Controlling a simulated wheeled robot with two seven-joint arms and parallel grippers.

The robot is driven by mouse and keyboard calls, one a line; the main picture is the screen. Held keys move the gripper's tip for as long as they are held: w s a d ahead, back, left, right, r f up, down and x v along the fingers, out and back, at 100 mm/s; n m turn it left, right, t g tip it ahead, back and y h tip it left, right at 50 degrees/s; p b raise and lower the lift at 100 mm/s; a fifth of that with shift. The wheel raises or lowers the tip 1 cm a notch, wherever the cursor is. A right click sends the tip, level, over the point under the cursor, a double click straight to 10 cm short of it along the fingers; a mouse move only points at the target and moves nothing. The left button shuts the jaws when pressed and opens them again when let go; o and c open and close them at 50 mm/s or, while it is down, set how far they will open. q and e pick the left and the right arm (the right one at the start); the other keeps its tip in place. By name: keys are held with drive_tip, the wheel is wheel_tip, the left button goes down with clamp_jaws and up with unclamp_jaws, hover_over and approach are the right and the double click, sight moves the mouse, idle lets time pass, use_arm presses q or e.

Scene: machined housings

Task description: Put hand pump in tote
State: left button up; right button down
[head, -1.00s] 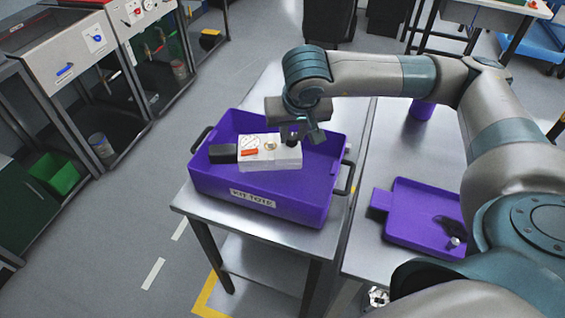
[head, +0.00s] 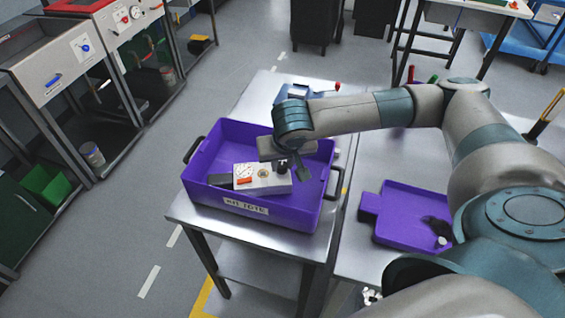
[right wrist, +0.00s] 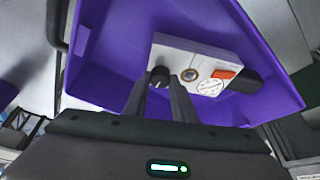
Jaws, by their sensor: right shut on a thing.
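The hand pump (head: 262,179) is a white block with a round gauge, a red part and a black end. It is inside the purple kit tote (head: 248,207), low between its walls; I cannot tell whether it touches the floor. My right gripper (head: 289,168) reaches down into the tote and is shut on the black knob at the pump's right end. In the right wrist view the pump (right wrist: 200,58) lies beyond the fingers (right wrist: 164,82), with the tote (right wrist: 100,80) around it. My left gripper is not in view.
The tote stands on a steel table (head: 190,212) with black handles at its ends. A purple tray (head: 405,215) with a dark item lies on the surface to the right. A blue-grey device with a red knob (head: 337,86) sits behind the tote. Cabinets stand at the left.

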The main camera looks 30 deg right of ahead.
drive_tip(key=shift+f, duration=0.5)
drive_tip(key=shift+f, duration=0.15)
drive_tip(key=c, duration=1.5)
unclamp_jaws()
drive_tip(key=shift+o, duration=0.2)
drive_tip(key=b+v, duration=0.4)
drive_tip(key=v, duration=0.8)
